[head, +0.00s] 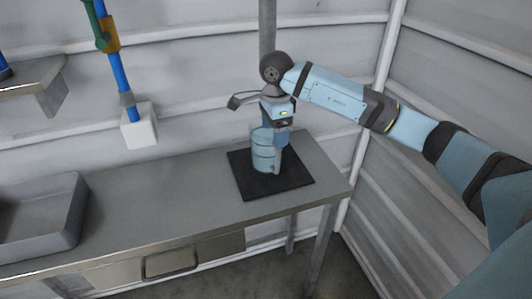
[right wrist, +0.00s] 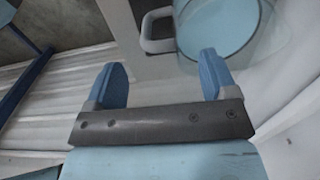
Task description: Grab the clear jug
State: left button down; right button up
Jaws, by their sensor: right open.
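The clear jug (head: 261,152) stands upright on a black mat (head: 295,182) near the right end of the steel counter; it looks pale blue. In the right wrist view the jug's round body (right wrist: 222,28) shows at the top, with its squared handle (right wrist: 146,42) to its left. My right gripper (head: 277,150) is over and beside the jug in the head view, partly covering it. In the right wrist view my right gripper (right wrist: 162,72) is open with nothing between its blue fingers; the handle is beyond the gap. My left gripper is not in view.
A grey basin (head: 75,205) stands at the left on the counter (head: 170,200). A blue pole (head: 118,70) ends in a white block (head: 138,128) at the back wall. The counter between basin and mat is clear. Corrugated walls close the back and right.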

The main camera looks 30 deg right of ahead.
aim_at(270, 151)
notch_tip(270, 151, down, 4)
jog(key=shift+s, duration=0.15)
jog(key=shift+r, duration=0.1)
grip_shut()
